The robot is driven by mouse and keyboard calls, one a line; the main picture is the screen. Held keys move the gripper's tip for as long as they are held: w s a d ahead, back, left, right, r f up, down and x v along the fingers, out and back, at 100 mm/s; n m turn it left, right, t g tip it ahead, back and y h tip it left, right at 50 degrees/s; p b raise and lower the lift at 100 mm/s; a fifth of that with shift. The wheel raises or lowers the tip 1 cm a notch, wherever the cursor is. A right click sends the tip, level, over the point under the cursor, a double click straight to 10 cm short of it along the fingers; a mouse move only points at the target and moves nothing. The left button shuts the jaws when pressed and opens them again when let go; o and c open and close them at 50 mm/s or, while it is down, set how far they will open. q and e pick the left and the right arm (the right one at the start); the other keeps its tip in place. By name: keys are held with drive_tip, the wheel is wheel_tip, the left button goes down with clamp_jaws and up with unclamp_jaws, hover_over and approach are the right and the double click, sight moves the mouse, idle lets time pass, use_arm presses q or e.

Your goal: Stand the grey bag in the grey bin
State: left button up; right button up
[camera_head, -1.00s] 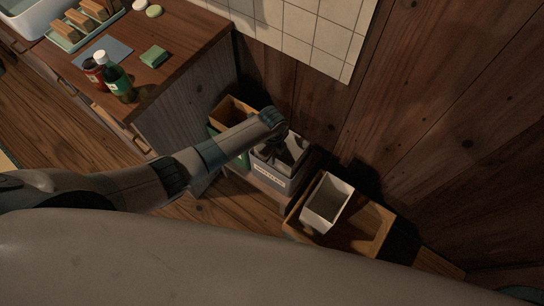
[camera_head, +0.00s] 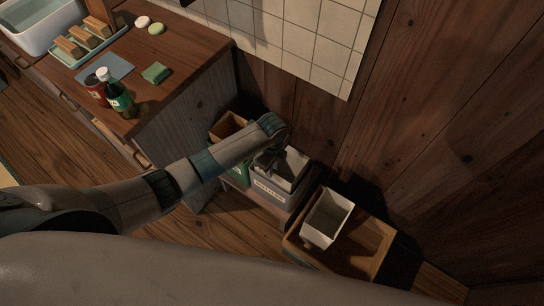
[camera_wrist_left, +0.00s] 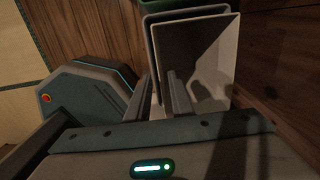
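The grey bin (camera_head: 266,191) with a white label stands on the floor against the wall. My left gripper (camera_head: 271,160) reaches down at the bag. In the wrist view its fingers (camera_wrist_left: 162,88) stand slightly apart at the bag's left wall, and seem open. Whether the bag's base rests on the bin's floor is hidden. My right gripper is not in view.
A green bin (camera_head: 236,172) stands left of the grey bin. The wooden counter (camera_head: 180,50) with bottles is at upper left. The wall is close behind.

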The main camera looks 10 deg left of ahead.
use_arm(q)
wheel_tip(320, 180, up, 8)
idle(0.4)
drive_tip(key=shift+s+f, duration=0.1)
drive_tip(key=shift+f, duration=0.05)
